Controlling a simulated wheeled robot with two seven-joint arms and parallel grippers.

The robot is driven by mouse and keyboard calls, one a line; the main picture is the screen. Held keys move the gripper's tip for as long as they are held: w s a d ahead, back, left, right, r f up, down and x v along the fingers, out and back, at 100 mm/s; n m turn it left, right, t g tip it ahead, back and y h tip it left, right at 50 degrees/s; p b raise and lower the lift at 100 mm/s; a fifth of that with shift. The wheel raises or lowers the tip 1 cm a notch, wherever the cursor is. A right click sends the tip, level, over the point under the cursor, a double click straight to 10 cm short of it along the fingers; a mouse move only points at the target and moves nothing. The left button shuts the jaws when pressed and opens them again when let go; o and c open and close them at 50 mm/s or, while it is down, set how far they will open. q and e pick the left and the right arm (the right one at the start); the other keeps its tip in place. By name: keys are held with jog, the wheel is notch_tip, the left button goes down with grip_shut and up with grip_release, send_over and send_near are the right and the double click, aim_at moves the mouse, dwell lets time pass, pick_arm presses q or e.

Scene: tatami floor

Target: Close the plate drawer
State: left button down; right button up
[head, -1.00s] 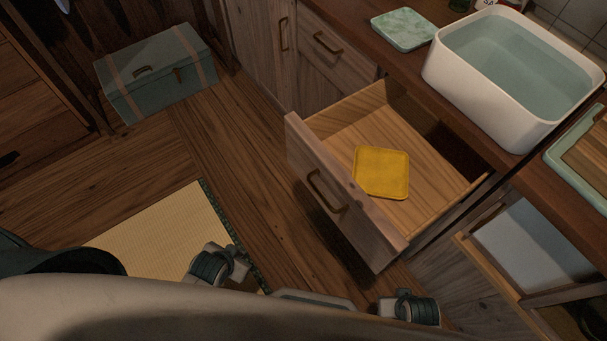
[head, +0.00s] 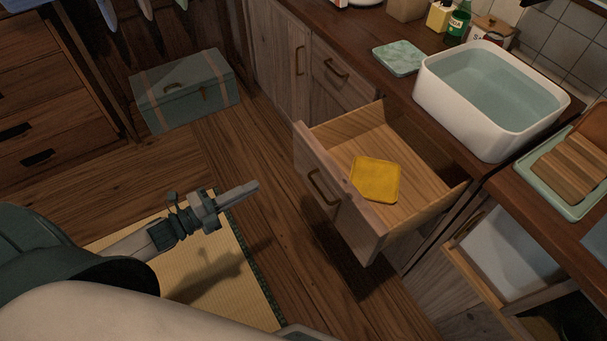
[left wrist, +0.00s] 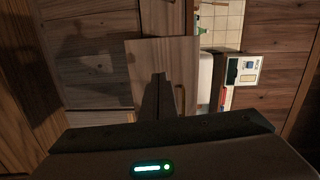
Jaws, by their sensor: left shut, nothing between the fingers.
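The plate drawer (head: 332,190) is pulled out of the counter in the head view, with a dark handle (head: 321,187) on its front. A yellow square plate (head: 375,179) lies inside on the wooden bottom. My left gripper (head: 254,186) is shut and empty, pointing right toward the drawer front, with a clear gap between them. In the left wrist view the drawer front (left wrist: 180,60) stands ahead of the fingers (left wrist: 159,82), and its handle (left wrist: 180,100) is just right of them. My right gripper is not in view.
A white basin of water (head: 490,100) stands on the counter above the drawer, beside a pale green board (head: 399,58). An open compartment (head: 475,262) sits to the drawer's right. A grey-green chest (head: 185,92) stands at the back left. Floor between gripper and drawer is clear.

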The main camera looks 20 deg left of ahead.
aim_at(307, 163)
pick_arm(q)
jog(key=shift+s+d+r+m+h, duration=0.25)
jog(key=shift+s+r+m+h, duration=0.05)
jog(key=shift+r+m, duration=0.2)
jog(key=shift+s+d+r+m+h, duration=0.2)
jog(key=shift+s+r+m+h, duration=0.1)
jog(key=shift+r+m, duration=0.2)
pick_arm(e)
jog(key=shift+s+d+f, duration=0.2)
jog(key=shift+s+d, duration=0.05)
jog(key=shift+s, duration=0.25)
pick_arm(q)
jog(key=shift+w+d, duration=0.15)
jog(key=shift+w, duration=0.05)
